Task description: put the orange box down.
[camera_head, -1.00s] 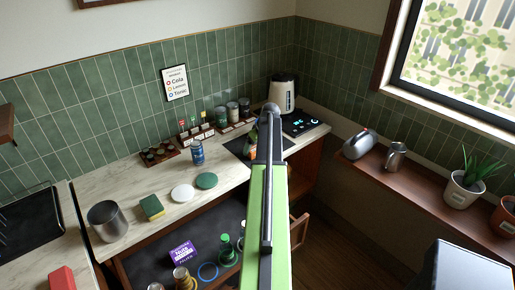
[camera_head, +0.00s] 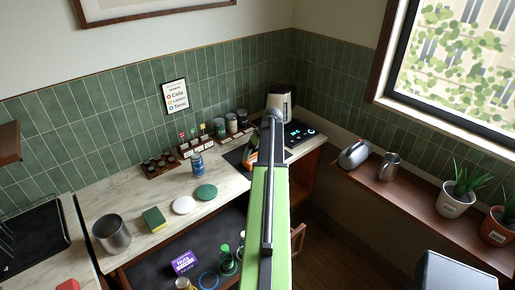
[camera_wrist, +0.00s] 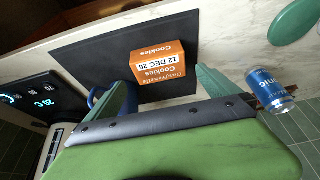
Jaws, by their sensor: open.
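The orange box (camera_wrist: 158,68), labelled as cookies, rests on a black mat (camera_wrist: 90,50) in the wrist view. My gripper (camera_wrist: 160,80) is open, with one pale green finger on each side of the box's near end. I cannot tell whether either finger touches it. In the head view my arm hides most of the gripper, and only a sliver of the orange box (camera_head: 249,158) shows left of the arm over the black mat (camera_head: 234,158).
A blue mug (camera_wrist: 97,98) is partly hidden beside the left finger. A blue can (camera_wrist: 270,88) is right of the mat, with a green disc (camera_wrist: 294,20) beyond. A control panel with lit digits (camera_wrist: 30,100) lies left. Bare marble counter (camera_head: 130,190) shows in the head view.

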